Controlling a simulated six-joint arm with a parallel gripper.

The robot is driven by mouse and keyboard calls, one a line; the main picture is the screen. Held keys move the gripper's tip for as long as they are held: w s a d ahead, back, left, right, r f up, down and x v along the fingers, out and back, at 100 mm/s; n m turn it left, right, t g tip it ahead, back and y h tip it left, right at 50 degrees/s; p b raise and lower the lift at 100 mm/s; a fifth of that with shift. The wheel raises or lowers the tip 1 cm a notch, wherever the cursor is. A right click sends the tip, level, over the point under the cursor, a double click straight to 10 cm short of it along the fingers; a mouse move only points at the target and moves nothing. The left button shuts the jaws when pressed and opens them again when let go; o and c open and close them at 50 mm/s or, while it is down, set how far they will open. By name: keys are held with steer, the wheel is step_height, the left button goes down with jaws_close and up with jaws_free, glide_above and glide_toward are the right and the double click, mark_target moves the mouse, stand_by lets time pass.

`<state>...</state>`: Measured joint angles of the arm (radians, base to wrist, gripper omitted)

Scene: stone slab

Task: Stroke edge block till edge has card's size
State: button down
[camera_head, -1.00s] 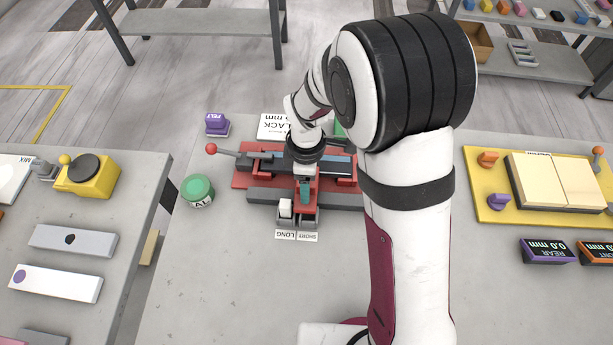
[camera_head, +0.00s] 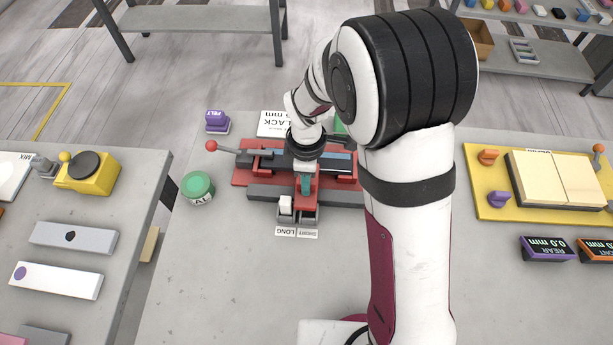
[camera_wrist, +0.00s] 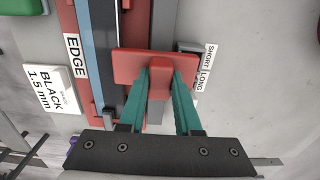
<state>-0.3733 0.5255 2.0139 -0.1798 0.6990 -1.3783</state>
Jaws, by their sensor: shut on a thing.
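In the wrist view my gripper (camera_wrist: 160,78) has teal fingers shut on the upright grip of a red block (camera_wrist: 130,66), which I take for the edge block.
A small holder labelled LONG and SHORT (camera_head: 297,232) stands in front of the fixture. A red-knobbed lever (camera_head: 211,146) sticks out left, near a green round tin (camera_head: 198,186). A yellow board (camera_head: 490,213) and REAR readout (camera_head: 548,250) are at right. The front slab is clear.

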steer(key=shift+d, duration=0.1)
stand_by(0.7)
steer(key=d, duration=1.5)
steer(key=c, duration=0.6)
jaws_free()
steer(key=shift+a, duration=0.1)
step_height(320, 180, up, 16)
steer(key=shift+f, duration=0.1)
